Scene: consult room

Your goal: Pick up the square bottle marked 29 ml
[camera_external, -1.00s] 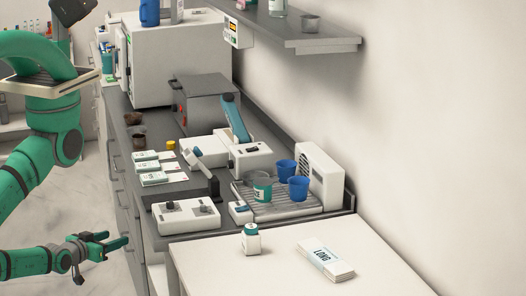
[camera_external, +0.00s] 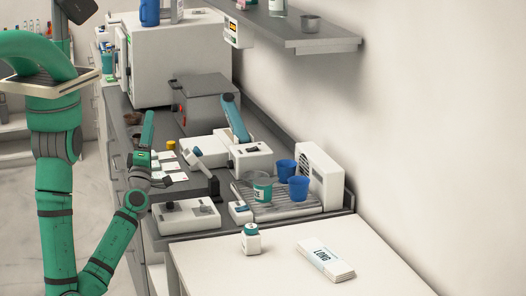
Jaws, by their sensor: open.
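My gripper (camera_external: 146,138) is up at the left, in front of the dark counter's edge. It points upward, open and with nothing seen in it. It is well left of the bottle and apart from it. One finger shows clearly; the other is hard to make out.
A white pack marked LONG (camera_external: 326,260) lies right of the bottle. Behind, the dark counter holds a ribbed tray (camera_external: 255,209) with blue cups and a labelled cup, a white control box (camera_external: 186,217) and other devices. A shelf (camera_external: 310,43) overhangs the back.

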